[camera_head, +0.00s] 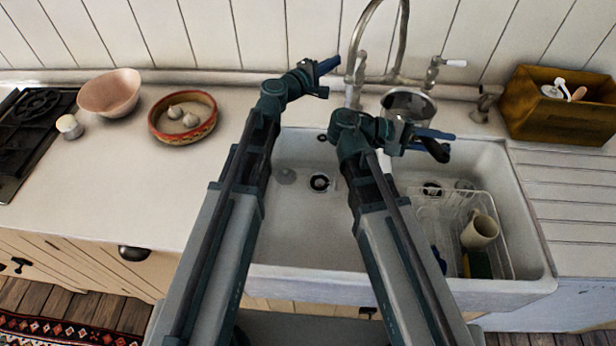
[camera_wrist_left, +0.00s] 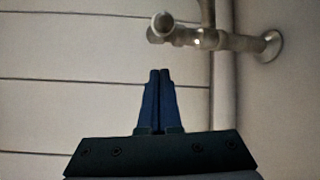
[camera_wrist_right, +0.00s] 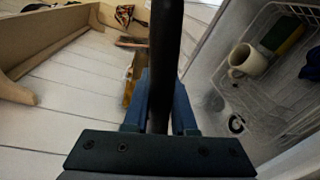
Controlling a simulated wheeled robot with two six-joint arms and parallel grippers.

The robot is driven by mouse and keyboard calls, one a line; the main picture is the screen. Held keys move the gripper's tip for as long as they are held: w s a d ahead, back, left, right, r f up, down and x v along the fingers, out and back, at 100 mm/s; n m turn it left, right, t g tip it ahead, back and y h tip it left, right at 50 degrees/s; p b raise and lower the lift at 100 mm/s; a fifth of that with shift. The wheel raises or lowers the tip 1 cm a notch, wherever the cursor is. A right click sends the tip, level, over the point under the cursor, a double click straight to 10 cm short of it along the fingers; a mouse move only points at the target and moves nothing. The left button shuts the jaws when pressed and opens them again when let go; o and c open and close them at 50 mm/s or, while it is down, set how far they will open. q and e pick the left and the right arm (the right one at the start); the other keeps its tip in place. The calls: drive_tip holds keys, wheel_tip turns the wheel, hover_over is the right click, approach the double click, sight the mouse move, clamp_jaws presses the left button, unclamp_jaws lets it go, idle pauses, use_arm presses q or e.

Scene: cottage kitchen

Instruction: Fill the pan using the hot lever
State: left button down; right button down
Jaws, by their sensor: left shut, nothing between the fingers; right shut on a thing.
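The metal pan (camera_head: 408,101) is above the back of the white sink, near the curved tap (camera_head: 403,30). My right gripper (camera_head: 438,138) is shut on the pan's dark handle, which also shows between the fingers in the right wrist view (camera_wrist_right: 166,60). My left gripper (camera_head: 334,64) is shut and empty, left of the tap and close to its left side. In the left wrist view, a metal tap fitting with a round end (camera_wrist_left: 163,24) lies just beyond the closed fingertips (camera_wrist_left: 159,72). A white-tipped lever (camera_head: 455,63) is on the tap's right side. The pan's inside is partly visible; I cannot tell whether it holds water.
The sink (camera_head: 290,215) holds a wire dish rack (camera_head: 508,245) with a beige mug (camera_head: 480,231). A wooden box (camera_head: 560,118) stands right of the tap. A pink bowl (camera_head: 110,93) and patterned dish (camera_head: 208,128) are on the left counter, beside the stove (camera_head: 25,130).

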use_arm(q)
drive_tip(key=w+a+m+g+h+b, duration=0.1)
drive_tip(key=w+a+m+g+h, duration=0.1)
drive_tip(key=w+m+g+h, duration=0.35)
drive_tip(key=s+a+n+t+y, duration=0.2)
drive_tip(key=s+a, duration=0.3)
drive_tip(key=a, duration=0.3)
drive_tip(key=s+d+f+m+g+y+p, duration=0.25)
drive_tip(key=s+d+f+m+g, duration=0.2)
drive_tip(key=s, duration=0.35)
drive_tip(key=s+d+f+m+g+y+p, duration=0.2)
drive_tip(key=s+d+f+m+g+p, duration=0.15)
drive_tip(key=s+d, duration=0.35)
drive_tip(key=s+a+f+m+g+y+p, duration=0.1)
drive_tip(key=s+a+m+y+p, duration=0.1)
drive_tip(key=s+y, duration=0.3)
drive_tip(key=s+a+f+m+g+y+p, duration=0.1)
drive_tip(key=s+a+y, duration=0.4)
drive_tip(key=s, duration=0.9)
drive_tip(key=shift+a+f+m+g+y+p, duration=0.25)
drive_tip(key=shift+f+m+g+y+p, duration=0.2)
drive_tip(key=shift+f+m, duration=0.45)
